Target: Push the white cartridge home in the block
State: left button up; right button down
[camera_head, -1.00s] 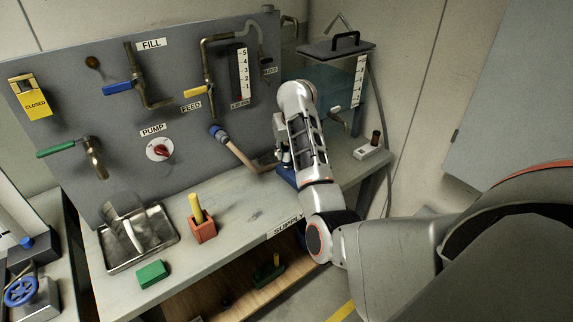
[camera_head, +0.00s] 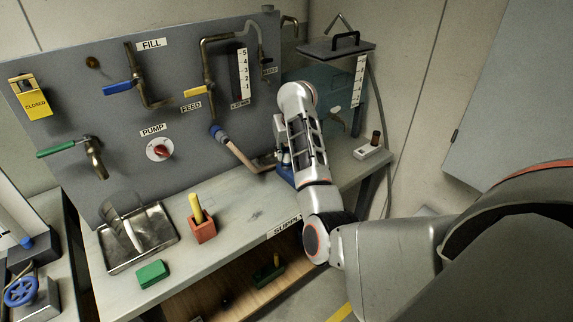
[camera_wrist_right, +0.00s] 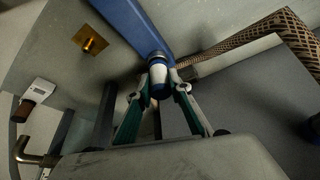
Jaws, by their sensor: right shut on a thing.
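My left gripper is not in view.
A pinkish hose (camera_head: 238,154) runs to the bench just left of my right arm. A white box with a brown stub (camera_head: 368,152) stands to the right, near the clear tank (camera_head: 345,95). A red holder (camera_head: 203,232) and green block (camera_head: 152,273) stand left; bench between is clear.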

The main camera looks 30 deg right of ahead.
jog(key=c, duration=1.8)
grip_release()
jog(key=shift+o, duration=0.2)
